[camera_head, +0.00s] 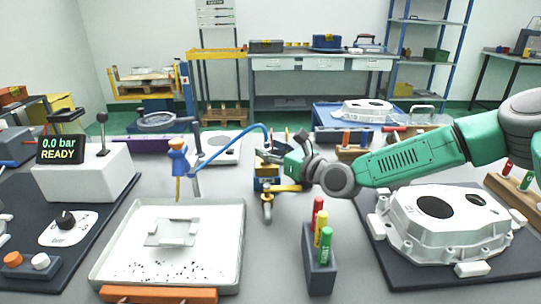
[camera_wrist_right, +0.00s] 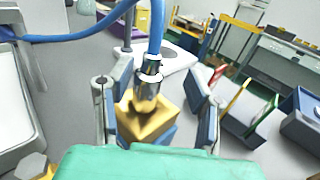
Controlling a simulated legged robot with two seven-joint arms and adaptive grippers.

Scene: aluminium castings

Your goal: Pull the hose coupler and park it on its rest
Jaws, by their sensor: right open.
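The hose coupler (camera_wrist_right: 148,82) is a silver metal fitting on the end of the blue hose (camera_wrist_right: 155,30). In the right wrist view it stands upright on a yellow block (camera_wrist_right: 150,118), between the two fingers of my right gripper (camera_wrist_right: 155,108). The fingers are spread, with gaps on both sides of the coupler. In the head view my right gripper (camera_head: 272,160) is at mid-table, at the right end of the blue hose (camera_head: 235,133), and mostly hides the coupler there. I cannot tell which part is the rest. My left gripper is not in view.
A white tray (camera_head: 225,260) with a plate and dark specks lies at front left. A marker holder (camera_head: 319,265) and a large casting (camera_head: 445,225) stand at right. A display (camera_head: 61,149) reads 0.0 bar READY.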

